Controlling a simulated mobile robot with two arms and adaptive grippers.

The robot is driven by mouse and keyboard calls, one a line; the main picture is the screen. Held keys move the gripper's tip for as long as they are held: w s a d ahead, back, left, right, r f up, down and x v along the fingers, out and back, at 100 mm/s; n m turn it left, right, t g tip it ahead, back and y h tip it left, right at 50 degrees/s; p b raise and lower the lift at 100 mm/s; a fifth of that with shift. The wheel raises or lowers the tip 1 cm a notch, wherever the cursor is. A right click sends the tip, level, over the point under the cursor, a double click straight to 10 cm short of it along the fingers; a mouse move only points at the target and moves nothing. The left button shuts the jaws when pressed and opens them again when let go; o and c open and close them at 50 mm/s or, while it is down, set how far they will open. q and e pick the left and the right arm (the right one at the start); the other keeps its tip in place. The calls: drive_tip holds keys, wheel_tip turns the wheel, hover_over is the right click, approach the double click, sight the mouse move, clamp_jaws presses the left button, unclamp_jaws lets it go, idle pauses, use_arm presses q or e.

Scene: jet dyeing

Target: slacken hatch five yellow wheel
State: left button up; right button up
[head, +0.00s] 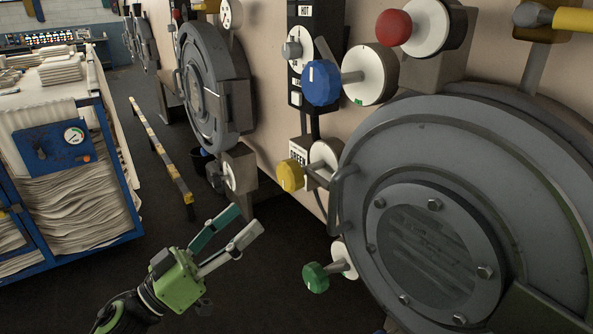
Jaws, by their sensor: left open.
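A yellow wheel (290,175) on a short stem sticks out from a white round plate on the machine wall, just left of the large grey round hatch (432,250). I cannot read a number on this hatch. My left gripper (247,219) is green with two long fingers, one teal and one pale grey. It is open and empty, and in the picture it lies below and left of the yellow wheel, apart from it. My right gripper does not show.
A blue wheel (321,83), a red knob (393,27) and a green wheel (316,277) are mounted around the hatch. A second hatch (208,88) stands farther back. A blue cart (70,190) with folded cloth and a yellow-black rail (160,148) are left. Dark floor between is clear.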

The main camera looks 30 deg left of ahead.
sight(284, 183)
use_arm(q)
drive_tip(key=p+x, duration=0.4)
drive_tip(key=x, duration=0.9)
drive_tip(key=shift+r, duration=0.1)
drive_tip(key=shift+w, duration=0.2)
drive_tip(key=c, duration=1.1)
